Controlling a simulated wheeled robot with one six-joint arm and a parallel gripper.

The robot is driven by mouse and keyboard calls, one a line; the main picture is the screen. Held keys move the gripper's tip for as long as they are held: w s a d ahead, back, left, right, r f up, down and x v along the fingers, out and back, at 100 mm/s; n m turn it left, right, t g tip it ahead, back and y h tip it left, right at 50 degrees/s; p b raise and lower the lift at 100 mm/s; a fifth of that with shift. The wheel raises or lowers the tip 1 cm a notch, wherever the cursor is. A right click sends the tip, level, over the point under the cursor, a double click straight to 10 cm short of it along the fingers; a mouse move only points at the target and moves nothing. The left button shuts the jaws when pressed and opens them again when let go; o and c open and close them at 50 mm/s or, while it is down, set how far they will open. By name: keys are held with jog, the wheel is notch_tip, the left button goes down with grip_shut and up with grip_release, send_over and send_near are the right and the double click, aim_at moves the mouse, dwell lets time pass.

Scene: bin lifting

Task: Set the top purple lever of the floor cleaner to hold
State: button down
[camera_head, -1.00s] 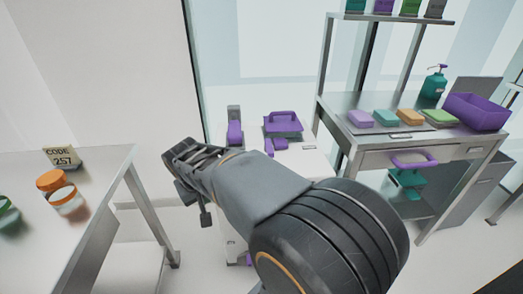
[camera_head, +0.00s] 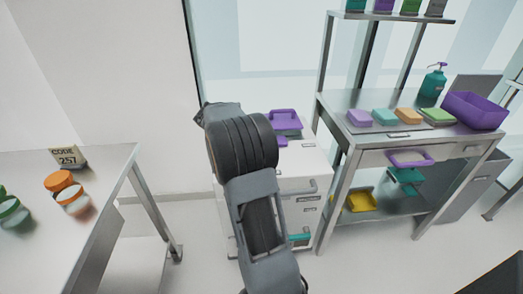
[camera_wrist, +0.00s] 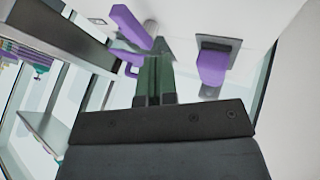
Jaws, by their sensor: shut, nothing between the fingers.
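The floor cleaner (camera_head: 300,163) is a white box-shaped unit in the middle of the head view, with a purple handled part (camera_head: 285,119) on its top. My arm covers the left part of its top, where a purple lever stood in view earlier. In the wrist view a purple lever (camera_wrist: 212,66) lies on a grey plate, to the right of my fingers. Other purple parts (camera_wrist: 131,26) show at the upper left there. My gripper (camera_wrist: 155,58) is shut and empty, its dark green fingers apart from the lever in the picture. In the head view my wrist hides the fingers.
A steel bench (camera_head: 349,137) with coloured blocks and a purple bin (camera_head: 474,111) stands close on the right. A steel table (camera_head: 100,165) with jars and a code sign (camera_head: 67,157) is at the left. Floor shows between the table and the cleaner.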

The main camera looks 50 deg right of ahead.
jog(key=x, duration=0.9)
jog(key=shift+d+f+b, duration=0.2)
jog(key=shift+f+b, duration=0.1)
jog(key=shift+f, duration=0.05)
jog(key=shift+s+d, duration=0.7)
jog(key=shift+d, duration=0.2)
jog(key=shift+s+d, duration=0.65)
jog(key=shift+d, duration=0.1)
jog(key=shift+d, duration=0.1)
